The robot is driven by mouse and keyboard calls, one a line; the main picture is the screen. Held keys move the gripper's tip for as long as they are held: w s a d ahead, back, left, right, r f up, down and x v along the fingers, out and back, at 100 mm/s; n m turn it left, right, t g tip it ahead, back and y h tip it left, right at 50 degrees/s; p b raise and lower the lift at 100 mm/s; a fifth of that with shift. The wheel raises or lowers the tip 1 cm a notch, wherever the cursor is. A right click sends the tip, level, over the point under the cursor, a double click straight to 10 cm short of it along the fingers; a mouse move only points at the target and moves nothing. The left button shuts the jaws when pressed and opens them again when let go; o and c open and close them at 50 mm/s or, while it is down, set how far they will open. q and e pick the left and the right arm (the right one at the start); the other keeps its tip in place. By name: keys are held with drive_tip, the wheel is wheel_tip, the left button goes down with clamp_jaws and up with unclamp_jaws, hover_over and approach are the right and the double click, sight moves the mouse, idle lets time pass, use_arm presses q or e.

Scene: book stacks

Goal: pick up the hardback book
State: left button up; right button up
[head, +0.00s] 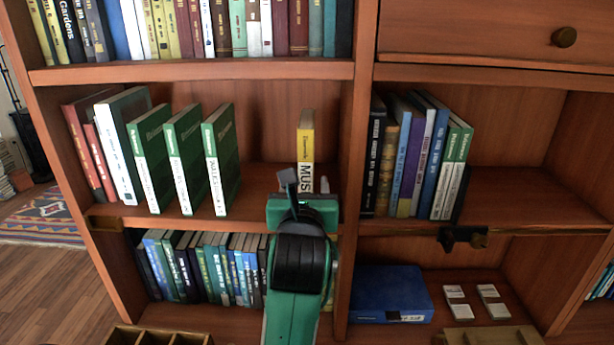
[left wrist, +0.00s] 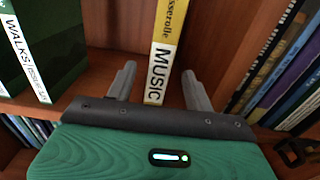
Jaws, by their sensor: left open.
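A yellow and white hardback book (head: 306,145) with "MUSIC" on its spine stands upright and alone on the middle shelf, near the upright divider. It also shows in the left wrist view (left wrist: 163,50), spine toward me. My left gripper (head: 306,184) is in front of the lower part of the book and hides its foot in the head view. In the left wrist view the gripper's two grey fingers (left wrist: 158,85) are open, one on each side of the spine, with gaps on both sides. Nothing is held. My right gripper is not in view.
Three green books (head: 183,165) stand to the left on the same shelf (head: 262,190), with free room between them and the yellow book. The wooden divider (head: 352,150) is close on the right. Dark and blue books (head: 415,155) fill part of the right compartment.

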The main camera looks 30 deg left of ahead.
sight(305, 174)
use_arm(q)
drive_tip(key=x, duration=0.2)
drive_tip(key=shift+w+r, duration=0.15)
drive_tip(key=shift+w, duration=0.1)
drive_tip(key=shift+w+a, duration=0.2)
drive_tip(key=shift+a, duration=0.05)
drive_tip(key=shift+w+a+r+p, duration=0.2)
drive_tip(key=shift+w+a+p, duration=0.15)
drive_tip(key=shift+p, duration=0.35)
drive_tip(key=x, duration=0.1)
drive_tip(key=p+x, duration=0.2)
drive_tip(key=x, duration=0.1)
drive_tip(key=shift+w+r, duration=0.1)
drive_tip(key=shift+r, duration=0.2)
drive_tip(key=shift+w+f, duration=0.15)
clamp_jaws()
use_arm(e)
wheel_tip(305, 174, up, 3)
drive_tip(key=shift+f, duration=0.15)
